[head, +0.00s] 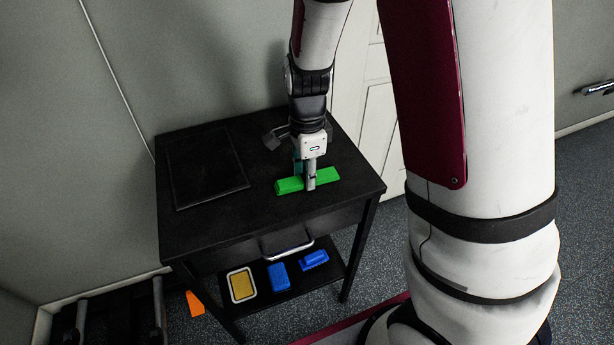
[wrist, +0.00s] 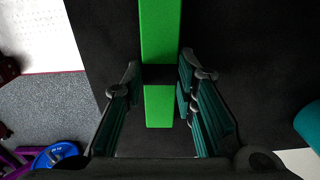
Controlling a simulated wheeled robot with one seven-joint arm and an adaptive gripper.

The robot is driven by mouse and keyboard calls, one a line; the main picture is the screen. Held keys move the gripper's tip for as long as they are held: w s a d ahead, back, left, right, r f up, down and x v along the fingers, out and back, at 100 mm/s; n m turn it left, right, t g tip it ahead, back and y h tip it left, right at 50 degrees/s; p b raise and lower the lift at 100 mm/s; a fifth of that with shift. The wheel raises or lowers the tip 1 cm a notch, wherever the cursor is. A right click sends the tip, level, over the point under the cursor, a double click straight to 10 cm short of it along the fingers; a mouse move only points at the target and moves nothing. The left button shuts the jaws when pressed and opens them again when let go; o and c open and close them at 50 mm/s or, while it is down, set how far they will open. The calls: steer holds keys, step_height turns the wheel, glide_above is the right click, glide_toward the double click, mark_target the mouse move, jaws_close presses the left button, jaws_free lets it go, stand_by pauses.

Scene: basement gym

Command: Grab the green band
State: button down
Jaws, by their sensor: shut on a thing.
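The green band (head: 289,186) is a flat, bright green strip lying on the black table top (head: 225,220). My gripper (head: 309,180) points down over its middle, with a finger in front of it and the band showing on both sides. In the wrist view the green band (wrist: 160,30) runs lengthwise between the fingers of my gripper (wrist: 160,76), and a dark strip crosses it there. My gripper is shut on the band; the contact itself is partly hidden.
A black flat panel (head: 205,166) lies on the table's left side. A lower shelf holds a yellow tray (head: 241,285) and two blue blocks (head: 278,277) (head: 313,260). An orange piece (head: 195,304) is near the floor at left. A wall stands close behind the table.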

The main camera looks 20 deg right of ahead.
steer(key=shift+r, duration=0.1)
steer(key=shift+r, duration=0.55)
steer(key=shift+s+r+p, duration=0.3)
steer(key=shift+r, duration=0.35)
steer(key=shift+s+r+p, duration=0.3)
steer(key=shift+r, duration=0.3)
steer(key=s+r+p, duration=0.1)
steer(key=s+p, duration=0.5)
steer(key=s, duration=0.6)
steer(key=shift+s+a+r, duration=0.15)
steer(key=shift+a+r, duration=0.25)
steer(key=shift+s+r+p, duration=0.1)
steer(key=shift+s+p, duration=0.05)
steer(key=shift+p, duration=1.1)
steer(key=s+p, duration=0.1)
steer(key=p, duration=0.2)
steer(key=s+p, duration=0.1)
steer(key=p, duration=0.2)
steer(key=shift+f, duration=0.3)
